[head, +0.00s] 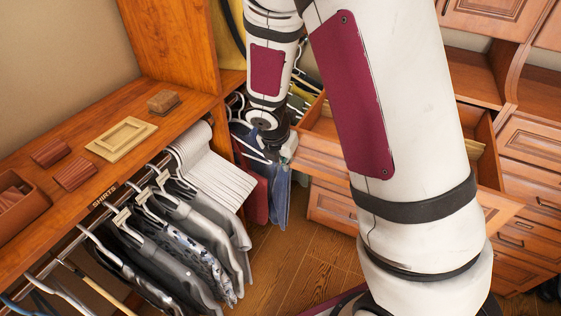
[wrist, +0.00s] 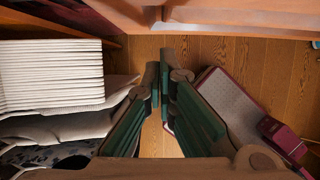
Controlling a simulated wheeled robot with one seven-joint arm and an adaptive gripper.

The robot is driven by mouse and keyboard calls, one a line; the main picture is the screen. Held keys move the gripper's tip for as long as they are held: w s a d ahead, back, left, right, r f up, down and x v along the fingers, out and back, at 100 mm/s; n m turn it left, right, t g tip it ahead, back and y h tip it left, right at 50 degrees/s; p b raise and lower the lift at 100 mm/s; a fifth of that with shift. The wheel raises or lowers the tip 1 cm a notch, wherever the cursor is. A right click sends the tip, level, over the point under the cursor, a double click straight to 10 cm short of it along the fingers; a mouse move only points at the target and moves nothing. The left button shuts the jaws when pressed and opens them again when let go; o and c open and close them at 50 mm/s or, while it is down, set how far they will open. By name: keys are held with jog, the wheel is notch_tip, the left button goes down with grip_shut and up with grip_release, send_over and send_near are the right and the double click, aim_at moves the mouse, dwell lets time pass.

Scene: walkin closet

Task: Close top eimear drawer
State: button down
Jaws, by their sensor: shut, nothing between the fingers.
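The open wooden drawer (head: 320,160) juts out from the cabinet at the centre right in the head view. My arm crosses in front of it and hides the middle of its front and much of its inside. A wooden panel (wrist: 235,14), likely the drawer front, runs along the top of the wrist view. My gripper (wrist: 160,70) is shut and empty, with its fingertips together just short of that panel.
A shut drawer (head: 331,207) lies below the open one. A wooden shelf (head: 110,112) stands above the rail. Floor (head: 300,262) shows between.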

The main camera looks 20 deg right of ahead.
jog(key=shift+w+d, duration=0.55)
jog(key=shift+d, duration=0.05)
